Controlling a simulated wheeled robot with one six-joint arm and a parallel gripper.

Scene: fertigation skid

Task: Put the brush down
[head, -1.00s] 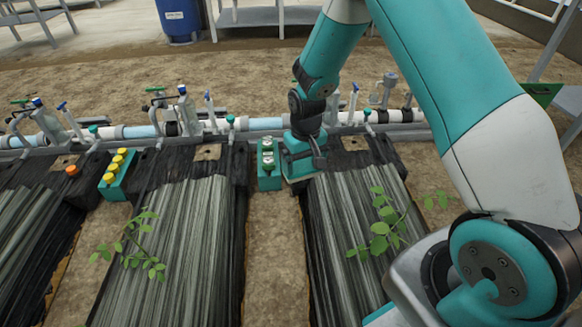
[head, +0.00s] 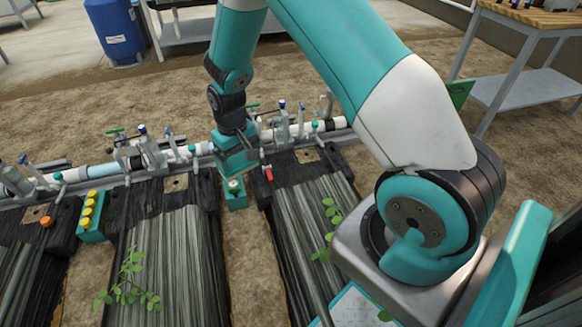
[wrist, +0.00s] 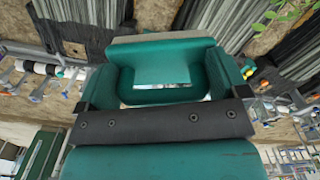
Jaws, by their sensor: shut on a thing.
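My gripper (head: 238,163) hangs at the end of the teal arm, near the pipe row and just behind a small green block (head: 236,194). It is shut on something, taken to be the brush. A small red piece (head: 268,174) on a thin dark stem shows just right of the gripper in the head view; it may be part of the brush, but I cannot tell for sure. In the wrist view the teal gripper (wrist: 163,78) fills the middle, and the brush cannot be made out there.
A teal block with yellow caps (head: 88,215) stands at the left. Leafy plants (head: 128,280) grow from the beds. A wood-topped bench (head: 535,18) stands at the back right. Bare soil lies between.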

